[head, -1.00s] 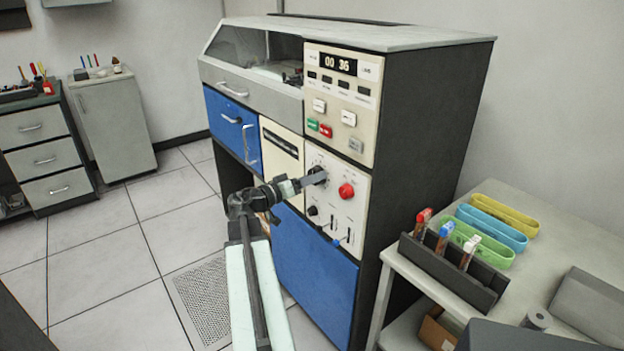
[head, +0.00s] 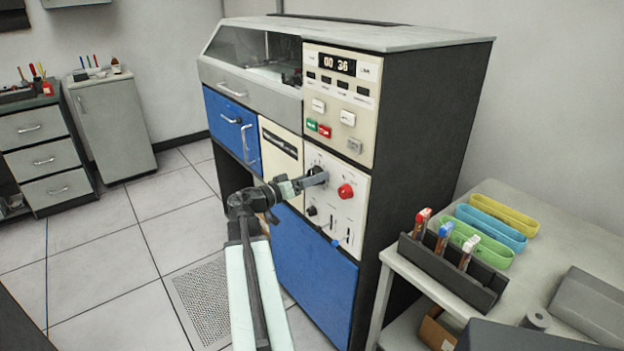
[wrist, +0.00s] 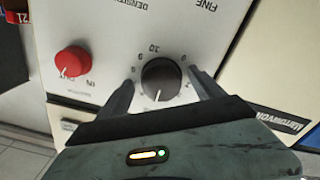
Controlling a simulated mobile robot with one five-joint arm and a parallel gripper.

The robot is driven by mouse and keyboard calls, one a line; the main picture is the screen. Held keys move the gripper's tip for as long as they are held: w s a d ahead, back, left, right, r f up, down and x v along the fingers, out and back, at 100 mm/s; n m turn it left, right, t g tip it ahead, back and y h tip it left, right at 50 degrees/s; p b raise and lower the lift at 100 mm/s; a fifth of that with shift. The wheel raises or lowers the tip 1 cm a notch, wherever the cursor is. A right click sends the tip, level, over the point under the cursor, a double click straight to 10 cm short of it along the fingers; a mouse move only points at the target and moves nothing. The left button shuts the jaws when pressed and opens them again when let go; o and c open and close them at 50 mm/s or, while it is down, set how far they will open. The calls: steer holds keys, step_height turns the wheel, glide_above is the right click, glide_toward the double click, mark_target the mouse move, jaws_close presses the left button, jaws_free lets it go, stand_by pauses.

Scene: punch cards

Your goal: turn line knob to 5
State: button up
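A round dark knob (wrist: 160,80) with a white pointer line sits on the pale control panel (wrist: 95,22) in the wrist view. Its pointer is toward the bottom of the picture, and printed numbers run around it, including a 10 above. The numeral at the pointer is not readable. My gripper (wrist: 161,76) is open, with one finger on each side of the knob and a narrow gap seeming to show on both sides. In the head view my gripper (head: 312,179) reaches the machine's front panel and mostly hides the knob.
A red knob (wrist: 72,62) is close beside my left finger in the wrist view; it also shows in the head view (head: 346,191). Small levers (head: 334,221) are below. A side table (head: 405,262) with a dark tube rack (head: 437,265) stands at the right.

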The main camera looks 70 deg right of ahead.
steer(key=shift+a, duration=0.1)
steer(key=v, duration=0.7)
steer(key=shift+w+a, duration=0.2)
steer(key=shift+a, duration=0.05)
steer(key=shift+w, duration=0.1)
